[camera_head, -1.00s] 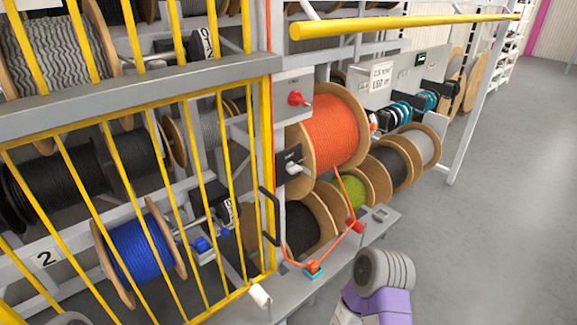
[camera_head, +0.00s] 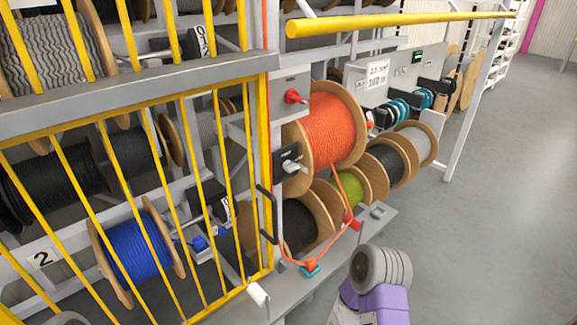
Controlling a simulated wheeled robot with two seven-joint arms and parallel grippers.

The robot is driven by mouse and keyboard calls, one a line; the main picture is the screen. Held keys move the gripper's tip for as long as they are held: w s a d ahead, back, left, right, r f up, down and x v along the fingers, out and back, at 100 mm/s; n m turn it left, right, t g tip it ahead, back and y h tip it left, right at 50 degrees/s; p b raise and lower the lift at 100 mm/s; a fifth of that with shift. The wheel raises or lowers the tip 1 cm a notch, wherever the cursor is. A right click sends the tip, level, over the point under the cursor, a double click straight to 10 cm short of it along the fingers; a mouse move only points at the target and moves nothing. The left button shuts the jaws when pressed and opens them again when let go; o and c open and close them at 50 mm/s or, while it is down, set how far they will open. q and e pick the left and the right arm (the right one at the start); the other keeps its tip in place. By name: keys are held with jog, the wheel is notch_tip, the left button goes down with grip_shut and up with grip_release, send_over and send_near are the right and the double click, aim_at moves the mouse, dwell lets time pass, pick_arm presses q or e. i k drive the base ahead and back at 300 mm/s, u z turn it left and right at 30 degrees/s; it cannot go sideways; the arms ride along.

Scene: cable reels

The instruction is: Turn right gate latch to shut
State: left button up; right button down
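The yellow barred gate (camera_head: 267,118) stands upright at the left, with a black pull handle (camera_head: 266,214) on its right edge. Right of that edge, on the grey post, is a black plate (camera_head: 287,154) with small unreadable white lettering and a pale lever (camera_head: 292,167). It looks like the gate latch; its exact setting is too small to tell. A white cylindrical grip (camera_head: 258,294) sits at the gate's lower right corner. My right arm's grey and purple links show at the bottom, right of the gate; its gripper is out of frame. My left gripper is not in view.
A red knob (camera_head: 294,96) sits above the latch plate. The orange cable reel (camera_head: 333,127) is close to its right, its cable running down to a clamp (camera_head: 311,267) on the grey ledge (camera_head: 345,240). A yellow rail (camera_head: 400,23) crosses above. Open floor (camera_head: 490,210) lies right.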

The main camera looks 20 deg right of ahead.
aim_at(290, 167)
jog(key=k, duration=0.5)
jog(key=z, duration=1)
jog(key=i, duration=0.7)
jog(key=u, duration=1.15)
